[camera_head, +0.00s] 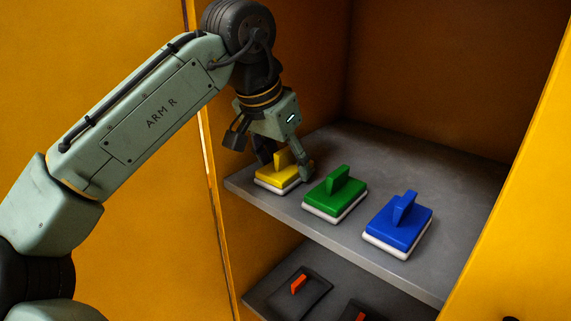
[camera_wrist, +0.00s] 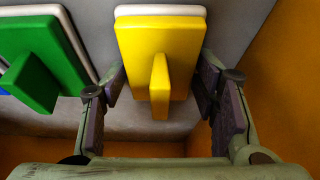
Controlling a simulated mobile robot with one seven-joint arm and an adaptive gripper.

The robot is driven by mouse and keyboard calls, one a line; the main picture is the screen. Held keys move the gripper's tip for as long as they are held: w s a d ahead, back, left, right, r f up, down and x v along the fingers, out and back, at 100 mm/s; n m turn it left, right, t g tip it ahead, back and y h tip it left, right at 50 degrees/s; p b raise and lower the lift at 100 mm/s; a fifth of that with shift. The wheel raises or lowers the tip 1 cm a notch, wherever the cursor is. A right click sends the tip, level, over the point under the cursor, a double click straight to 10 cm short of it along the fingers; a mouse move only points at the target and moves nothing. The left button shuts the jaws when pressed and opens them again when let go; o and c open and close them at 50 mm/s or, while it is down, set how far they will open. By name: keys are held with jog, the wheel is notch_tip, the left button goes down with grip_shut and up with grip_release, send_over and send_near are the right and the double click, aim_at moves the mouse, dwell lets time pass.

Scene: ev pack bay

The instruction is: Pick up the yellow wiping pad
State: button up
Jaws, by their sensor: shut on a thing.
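The yellow wiping pad (camera_head: 272,178) has a yellow body, an upright handle and a white base. It is at the left end of the upper shelf, and I cannot tell whether its base rests on the shelf. My gripper (camera_head: 285,165) is over it, with one finger at each side. In the head view the gripper hides part of the pad's back and handle.
A green pad (camera_head: 335,194) stands close to the right of the yellow one, and a blue pad (camera_head: 398,225) farther right. The grey upper shelf (camera_head: 420,160) is clear behind them. Orange walls enclose it. A lower shelf holds dark items with orange-red handles (camera_head: 298,284).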

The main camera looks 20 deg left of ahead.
aim_at(287, 149)
jog(key=shift+r, duration=0.7)
notch_tip(287, 149, up, 2)
jog(key=shift+s+r, duration=0.1)
jog(key=shift+s, duration=0.05)
jog(key=s+a+r, duration=0.1)
jog(key=s+a, duration=0.1)
jog(key=s, duration=1.3)
jog(key=shift+s+a, duration=0.25)
jog(key=shift+r, duration=0.1)
jog(key=o, duration=0.6)
jog(key=c, duration=0.4)
jog(key=shift+c, duration=0.2)
